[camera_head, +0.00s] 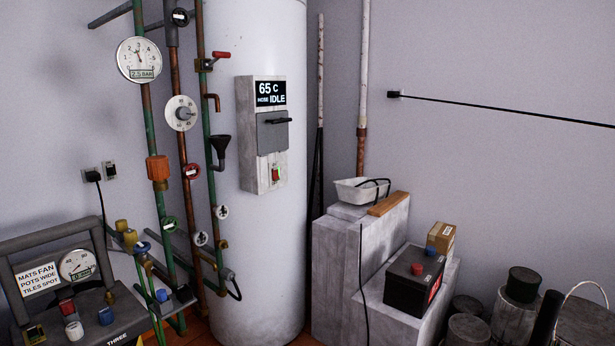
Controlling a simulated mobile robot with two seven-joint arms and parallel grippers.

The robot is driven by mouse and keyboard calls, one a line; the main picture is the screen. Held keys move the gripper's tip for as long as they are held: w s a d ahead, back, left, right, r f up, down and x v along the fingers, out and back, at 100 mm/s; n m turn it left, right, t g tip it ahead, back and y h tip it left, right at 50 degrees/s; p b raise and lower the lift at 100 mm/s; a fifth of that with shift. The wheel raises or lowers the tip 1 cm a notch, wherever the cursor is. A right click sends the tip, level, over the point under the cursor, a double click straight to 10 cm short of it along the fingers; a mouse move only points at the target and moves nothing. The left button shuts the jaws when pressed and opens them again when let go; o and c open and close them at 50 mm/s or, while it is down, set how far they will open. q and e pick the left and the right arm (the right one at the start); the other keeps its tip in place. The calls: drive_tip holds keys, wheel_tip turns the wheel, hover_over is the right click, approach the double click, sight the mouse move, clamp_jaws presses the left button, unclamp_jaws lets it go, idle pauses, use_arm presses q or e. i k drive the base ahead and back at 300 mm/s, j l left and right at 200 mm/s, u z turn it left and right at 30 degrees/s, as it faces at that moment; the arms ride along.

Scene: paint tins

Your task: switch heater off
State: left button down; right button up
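The heater is a tall white cylinder (262,270) standing in the corner. A grey control box (247,150) is mounted on its front. The box has a black display (270,93) that reads "65 C" and "IDLE". Below the display is a grey panel with a dark handle (279,121). Lower on the box is a small switch (276,174) with red and green on it; its exact position is too small to tell. Neither of my grippers shows in the head view.
Pipes with a pressure gauge (139,60), a dial (181,113) and valves stand left of the heater. A console (60,270) is at lower left. Grey blocks (345,270) hold a white tray (358,190) and a black battery (412,285). Tins (515,310) stand at lower right.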

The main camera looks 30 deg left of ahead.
sight(275, 172)
drive_tip(key=i+j, duration=0.15)
drive_tip(key=j, duration=0.25)
drive_tip(key=i+j+z, duration=0.15)
drive_tip(key=j, duration=0.2)
drive_tip(key=i+j, duration=0.1)
drive_tip(key=j, duration=0.3)
drive_tip(key=i+j+z, duration=0.1)
drive_tip(key=j, duration=0.3)
